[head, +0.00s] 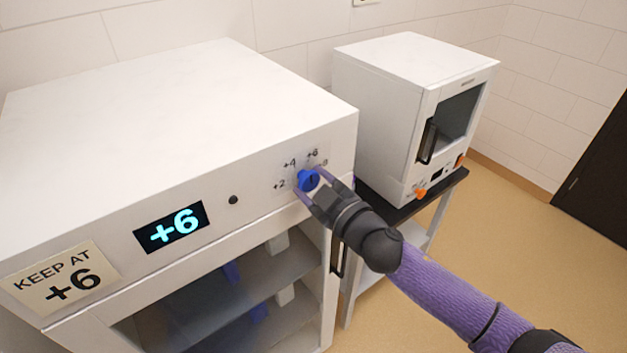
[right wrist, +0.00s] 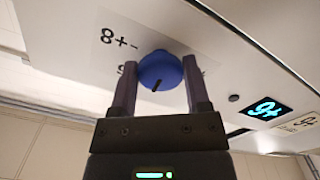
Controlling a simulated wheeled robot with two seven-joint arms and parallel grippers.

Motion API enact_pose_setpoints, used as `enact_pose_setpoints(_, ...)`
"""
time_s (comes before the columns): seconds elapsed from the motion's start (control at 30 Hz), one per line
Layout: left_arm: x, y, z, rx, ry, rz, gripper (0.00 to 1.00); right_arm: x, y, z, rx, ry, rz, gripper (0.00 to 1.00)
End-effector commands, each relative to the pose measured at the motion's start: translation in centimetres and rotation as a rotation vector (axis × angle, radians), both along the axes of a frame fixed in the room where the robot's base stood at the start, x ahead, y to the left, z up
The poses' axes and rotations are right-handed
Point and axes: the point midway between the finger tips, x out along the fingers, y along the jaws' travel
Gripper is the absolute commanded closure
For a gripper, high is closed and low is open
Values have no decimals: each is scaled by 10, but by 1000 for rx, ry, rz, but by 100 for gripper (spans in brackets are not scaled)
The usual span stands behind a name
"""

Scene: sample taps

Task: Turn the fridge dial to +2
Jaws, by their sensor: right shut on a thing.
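The fridge (head: 170,110) is a white cabinet on the left of the head view. Its blue dial (head: 308,177) is on the right of the front panel, with marks +2, +4, +6 and +8 around it. The dial's dark pointer line is small in the head view; it looks turned towards +6. The display (head: 172,227) reads +6. My right gripper (head: 312,184) is shut on the dial, one finger on each side. The right wrist view shows the dial (right wrist: 160,71) between the fingers. My left gripper is not in view.
A "KEEP AT +6" sign (head: 62,281) is on the fridge front, lower left. A small black knob (head: 233,200) sits between display and dial. A second white appliance (head: 395,95) with an orange knob (head: 421,193) stands on a dark-topped table to the right. Floor right is clear.

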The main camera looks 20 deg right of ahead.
Motion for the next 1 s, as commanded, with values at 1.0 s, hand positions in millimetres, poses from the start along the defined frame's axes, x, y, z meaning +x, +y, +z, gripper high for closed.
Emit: enact_pose_setpoints(1.0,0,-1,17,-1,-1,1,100,0,-1,2,-903,-328,1,98)
